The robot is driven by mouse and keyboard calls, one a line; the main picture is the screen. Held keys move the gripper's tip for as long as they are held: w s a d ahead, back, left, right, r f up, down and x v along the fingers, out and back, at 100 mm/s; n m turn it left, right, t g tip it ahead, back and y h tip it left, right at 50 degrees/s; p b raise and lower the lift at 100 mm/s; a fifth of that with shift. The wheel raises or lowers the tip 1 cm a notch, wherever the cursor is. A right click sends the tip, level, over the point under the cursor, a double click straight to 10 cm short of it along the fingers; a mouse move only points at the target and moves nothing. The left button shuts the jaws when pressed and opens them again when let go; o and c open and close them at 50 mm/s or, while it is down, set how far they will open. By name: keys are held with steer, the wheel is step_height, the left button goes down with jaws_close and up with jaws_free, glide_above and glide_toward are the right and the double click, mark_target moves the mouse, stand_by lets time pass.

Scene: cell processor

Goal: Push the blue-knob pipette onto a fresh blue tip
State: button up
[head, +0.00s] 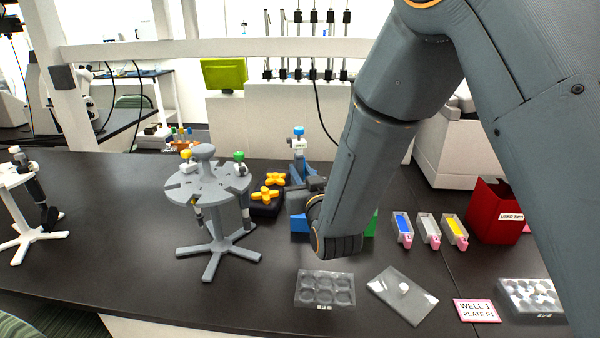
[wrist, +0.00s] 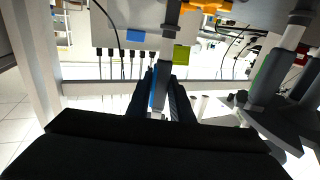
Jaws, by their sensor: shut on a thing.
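In the wrist view the pipette's grey body (wrist: 171,22) runs between the two dark fingers of my gripper (wrist: 163,82). A blue box (head: 299,224), which looks like the blue tip rack, shows just below my gripper, mostly covered by my wrist. The pipette's lower end and the tips are hidden, so I cannot tell whether they touch.
A grey carousel (head: 208,184) with yellow-knob and green-knob pipettes stands left. Orange knobs on a dark block (head: 265,207) sit close beside my gripper. A green box (head: 371,226) is partly hidden behind my wrist. Reservoirs (head: 428,230), a red bin (head: 494,214) and a well plate (head: 325,289) lie right and in front.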

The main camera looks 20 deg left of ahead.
steer(key=shift+f, duration=0.2)
steer(key=shift+f+b, duration=0.35)
steer(key=shift+b, duration=0.1)
steer(key=shift+f+b, duration=0.3)
steer(key=shift+f, duration=0.05)
stand_by(0.4)
